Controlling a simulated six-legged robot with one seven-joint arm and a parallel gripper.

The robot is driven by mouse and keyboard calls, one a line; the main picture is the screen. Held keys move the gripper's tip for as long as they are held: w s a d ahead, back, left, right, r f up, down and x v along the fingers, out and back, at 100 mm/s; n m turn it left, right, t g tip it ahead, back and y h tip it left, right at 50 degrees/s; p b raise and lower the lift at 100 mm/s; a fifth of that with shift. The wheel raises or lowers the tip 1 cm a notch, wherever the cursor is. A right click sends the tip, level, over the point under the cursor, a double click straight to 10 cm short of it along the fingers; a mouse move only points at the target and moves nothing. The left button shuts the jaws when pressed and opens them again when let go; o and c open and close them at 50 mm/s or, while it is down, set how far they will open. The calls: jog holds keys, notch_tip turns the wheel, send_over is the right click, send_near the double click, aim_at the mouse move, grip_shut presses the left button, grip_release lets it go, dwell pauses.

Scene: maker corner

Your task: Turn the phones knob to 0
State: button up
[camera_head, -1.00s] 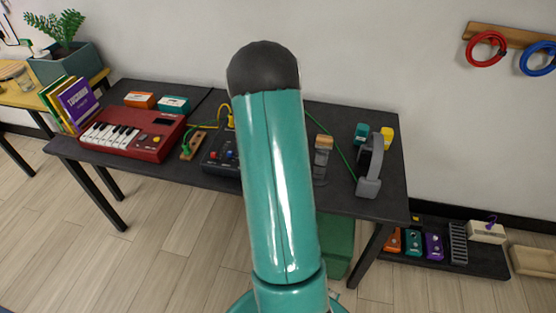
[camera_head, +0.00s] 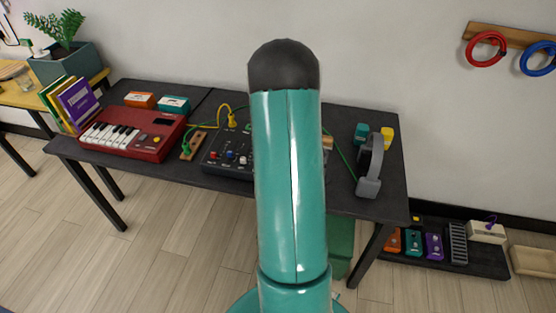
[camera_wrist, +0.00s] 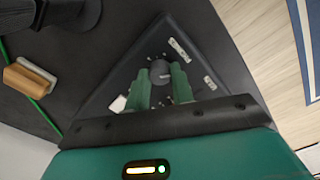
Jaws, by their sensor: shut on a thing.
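The dark mixer (camera_head: 215,165) lies on the black table in the head view, with a row of red, blue and white knobs; my arm hides its right part. In the wrist view the mixer panel (camera_wrist: 130,88) fills the middle, set at an angle. My gripper (camera_wrist: 161,76) has its two green fingers on either side of a round dark grey knob (camera_wrist: 160,70) and is shut on it. White labels lie beside the knob, too small to read, so its name and pointer setting cannot be told. My gripper is hidden in the head view.
Headphones (camera_head: 370,168) on a stand are at the table's right, beside a green cable (camera_head: 343,160). A red keyboard (camera_head: 132,133) stands to the left. A yellow cable (camera_head: 231,118) plugs into the mixer's back. A wooden-topped object (camera_wrist: 28,78) lies left in the wrist view.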

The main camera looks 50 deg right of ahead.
dwell(0.3)
jog(key=o, duration=1)
jog(key=shift+r, duration=0.1)
notch_tip(320, 180, up, 14)
jog(key=shift+f, duration=0.15)
jog(key=shift+a, duration=0.1)
